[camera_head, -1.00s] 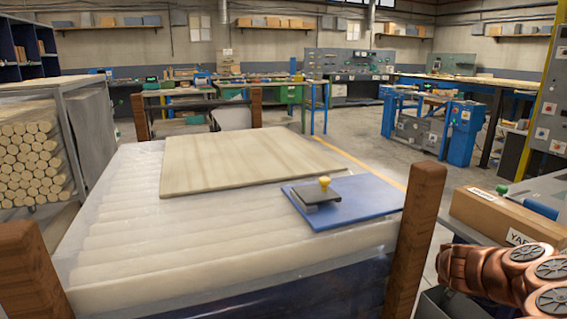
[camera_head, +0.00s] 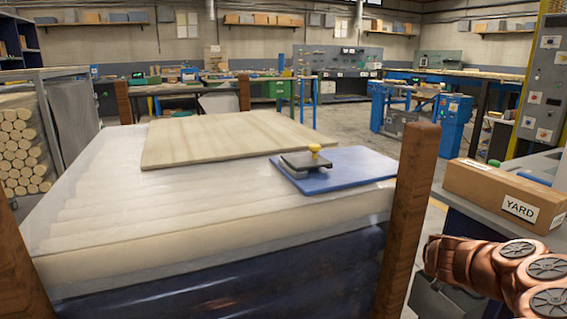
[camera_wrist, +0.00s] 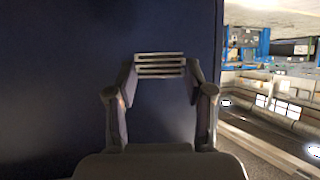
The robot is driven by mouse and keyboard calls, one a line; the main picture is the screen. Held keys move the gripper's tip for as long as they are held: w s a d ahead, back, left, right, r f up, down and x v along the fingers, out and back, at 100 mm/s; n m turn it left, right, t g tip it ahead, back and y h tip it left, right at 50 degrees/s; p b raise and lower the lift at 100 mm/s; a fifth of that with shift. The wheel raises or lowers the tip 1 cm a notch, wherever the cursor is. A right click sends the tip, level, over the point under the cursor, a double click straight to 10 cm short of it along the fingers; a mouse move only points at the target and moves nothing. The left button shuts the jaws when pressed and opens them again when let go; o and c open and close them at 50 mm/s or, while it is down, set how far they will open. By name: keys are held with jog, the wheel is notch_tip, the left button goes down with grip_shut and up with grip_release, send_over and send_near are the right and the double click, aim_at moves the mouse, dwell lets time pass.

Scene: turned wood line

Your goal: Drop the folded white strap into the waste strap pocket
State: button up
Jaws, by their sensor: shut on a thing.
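In the wrist view my gripper (camera_wrist: 160,72) is shut on a small, pale grey-white folded piece with dark lines across it, which I take to be the folded white strap (camera_wrist: 160,58). It spans the gap between the fingertips. A dark blue surface fills the view behind it. I cannot make out the waste strap pocket in either view. The gripper is out of sight in the head view, where only my copper arm shows at the lower right.
A plastic-wrapped pale stack (camera_head: 110,225) between brown posts (camera_head: 405,220) fills the front. It carries a wooden board (camera_head: 230,138) and a blue sheet (camera_head: 350,168) with a yellow-knobbed block (camera_head: 305,162). At the right, a YARD carton (camera_head: 490,187) sits on a grey bench. Open floor lies beyond.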

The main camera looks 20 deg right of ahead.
jog(key=shift+f, duration=0.1)
jog(key=o, duration=1)
